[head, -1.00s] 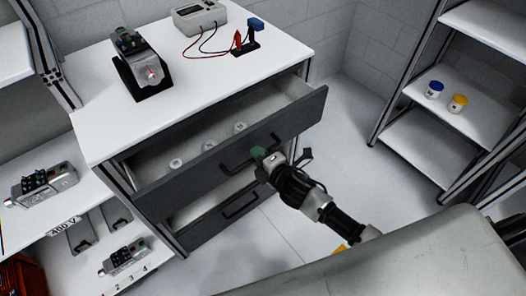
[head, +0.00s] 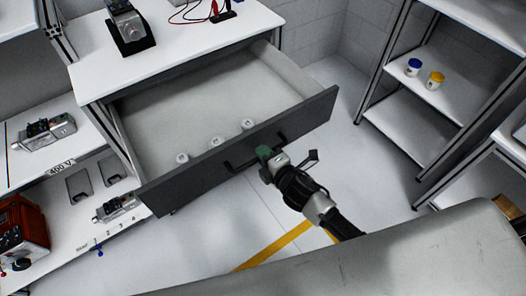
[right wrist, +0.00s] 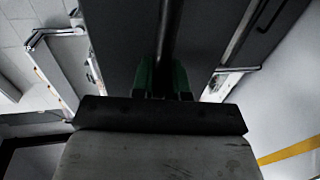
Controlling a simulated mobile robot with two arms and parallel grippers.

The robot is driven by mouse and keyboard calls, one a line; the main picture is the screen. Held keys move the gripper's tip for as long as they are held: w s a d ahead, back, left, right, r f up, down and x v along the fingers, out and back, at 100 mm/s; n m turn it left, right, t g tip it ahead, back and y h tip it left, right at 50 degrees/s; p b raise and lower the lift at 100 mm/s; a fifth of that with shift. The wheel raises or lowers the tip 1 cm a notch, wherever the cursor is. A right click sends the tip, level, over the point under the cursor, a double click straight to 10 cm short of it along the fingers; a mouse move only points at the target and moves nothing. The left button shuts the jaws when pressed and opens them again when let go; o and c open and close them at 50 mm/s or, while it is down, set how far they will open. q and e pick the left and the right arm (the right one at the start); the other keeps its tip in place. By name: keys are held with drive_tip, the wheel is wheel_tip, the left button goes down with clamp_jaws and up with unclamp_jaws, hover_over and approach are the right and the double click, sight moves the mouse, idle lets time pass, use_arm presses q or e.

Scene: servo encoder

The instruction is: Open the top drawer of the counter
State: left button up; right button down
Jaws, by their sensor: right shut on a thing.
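The top drawer (head: 300,118) of the counter (head: 160,52) is pulled far out, its light interior in plain view. Several small white round items (head: 215,142) lie along the inside of its front. My right gripper (head: 265,153) is shut on the dark bar handle (head: 240,163) of the drawer front. In the right wrist view the green fingertips (right wrist: 163,78) close around the bar handle (right wrist: 170,35). My left gripper is not in view.
A servo device (head: 126,24) stands on the counter top. A shelf rack (head: 410,125) with a blue-lidded jar (head: 413,68) and a yellow-lidded jar (head: 435,81) stands at right. Lower shelving (head: 70,225) is at left. Floor (head: 330,75) is clear between drawer and rack.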

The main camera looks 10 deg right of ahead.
drive_tip(key=shift+s+d, duration=0.15)
drive_tip(key=shift+s, duration=0.2)
drive_tip(key=c, duration=1.1)
unclamp_jaws()
drive_tip(key=shift+c, duration=0.2)
drive_tip(key=v, duration=1)
drive_tip(key=shift+s+b, duration=0.3)
drive_tip(key=shift+s, duration=0.05)
drive_tip(key=shift+d, duration=0.1)
